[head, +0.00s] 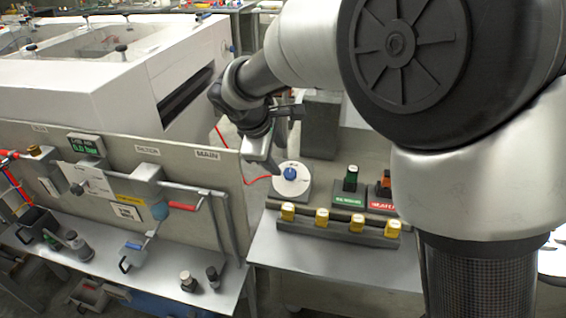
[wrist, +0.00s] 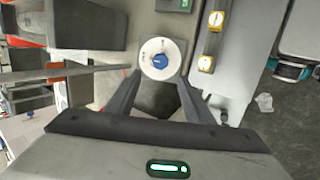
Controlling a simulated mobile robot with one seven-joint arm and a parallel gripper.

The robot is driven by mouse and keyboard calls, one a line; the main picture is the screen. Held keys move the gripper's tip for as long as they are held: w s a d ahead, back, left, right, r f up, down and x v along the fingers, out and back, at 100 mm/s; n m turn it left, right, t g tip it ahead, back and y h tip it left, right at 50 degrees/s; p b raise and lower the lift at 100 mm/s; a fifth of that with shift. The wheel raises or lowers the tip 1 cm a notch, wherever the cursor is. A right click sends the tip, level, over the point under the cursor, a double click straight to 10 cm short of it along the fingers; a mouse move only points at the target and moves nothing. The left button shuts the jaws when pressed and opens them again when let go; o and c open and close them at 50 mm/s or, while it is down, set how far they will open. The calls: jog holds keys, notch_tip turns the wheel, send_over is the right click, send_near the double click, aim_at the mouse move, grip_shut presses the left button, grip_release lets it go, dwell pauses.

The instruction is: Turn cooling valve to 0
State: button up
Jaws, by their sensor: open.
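A blue knob (head: 290,173) sits on a round white dial (head: 290,188) on the grey bench right of the panel. I take it to be the cooling valve. The blue knob (wrist: 159,61) and the white dial (wrist: 161,46) also show in the wrist view, between and just beyond my fingertips. Small marks show on the dial, but I cannot read them or the setting. My gripper (head: 270,160) is open and empty, slightly left of and above the knob in the head view. The wrist view shows my gripper (wrist: 158,80) with its fingers apart and clear of the knob.
A row of several yellow knobs (head: 321,216) on a dark bar stands in front of the dial.

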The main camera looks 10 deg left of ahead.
jog(key=v, duration=0.7)
jog(key=shift+p, duration=0.3)
jog(key=shift+r, duration=0.1)
